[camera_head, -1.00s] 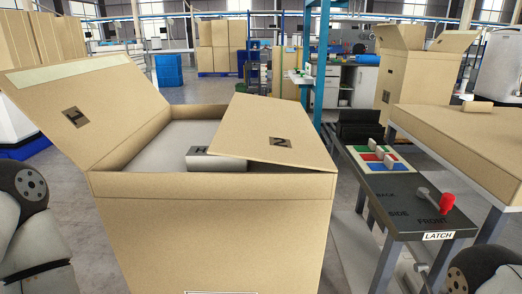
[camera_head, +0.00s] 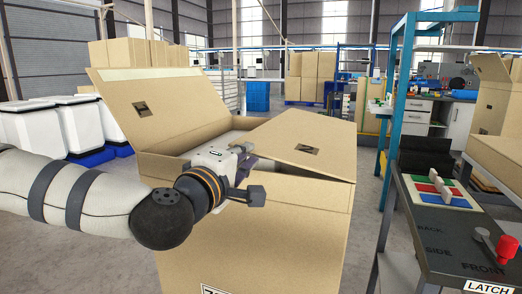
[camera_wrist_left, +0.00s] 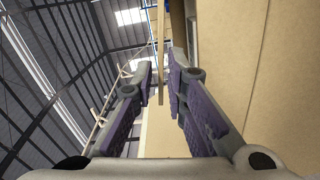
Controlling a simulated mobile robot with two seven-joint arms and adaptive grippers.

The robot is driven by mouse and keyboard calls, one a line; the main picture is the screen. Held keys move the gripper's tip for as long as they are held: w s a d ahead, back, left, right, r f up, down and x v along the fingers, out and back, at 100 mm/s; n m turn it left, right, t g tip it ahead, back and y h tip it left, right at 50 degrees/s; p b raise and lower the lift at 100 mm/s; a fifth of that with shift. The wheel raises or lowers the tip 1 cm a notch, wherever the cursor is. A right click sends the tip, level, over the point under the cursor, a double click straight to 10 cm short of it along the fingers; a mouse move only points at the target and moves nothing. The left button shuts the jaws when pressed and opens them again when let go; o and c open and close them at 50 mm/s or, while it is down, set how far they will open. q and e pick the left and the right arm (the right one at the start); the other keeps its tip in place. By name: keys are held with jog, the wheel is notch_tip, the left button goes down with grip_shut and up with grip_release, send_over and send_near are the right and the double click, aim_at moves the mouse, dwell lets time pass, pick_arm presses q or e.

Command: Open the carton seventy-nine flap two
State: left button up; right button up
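The carton (camera_head: 250,245) stands open-topped in the middle of the head view, its front label partly cut off. A flap marked 2 (camera_head: 300,135) slopes over its right side, with its left edge raised a little. The left flap (camera_head: 150,100) stands tilted outward. My left gripper (camera_head: 246,165) is above the carton's front opening, beside the left edge of the flap marked 2. In the left wrist view its purple-padded fingers (camera_wrist_left: 160,68) are apart, with a thin cardboard edge (camera_wrist_left: 160,50) showing between the tips; contact is unclear. My right gripper is out of view.
At the right, a dark stand (camera_head: 450,240) bears a red-knobbed lever (camera_head: 506,248), a LATCH label and a coloured board (camera_head: 438,190). A blue post (camera_head: 396,120) rises behind it. White bins (camera_head: 60,125) stand at the left. The floor between carton and stand is clear.

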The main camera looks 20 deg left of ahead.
aim_at(259, 144)
pick_arm(q)
jog(key=w, duration=0.7)
jog(key=shift+w+d, duration=0.2)
jog(key=shift+d, duration=0.05)
jog(key=shift+c, duration=0.3)
grip_shut()
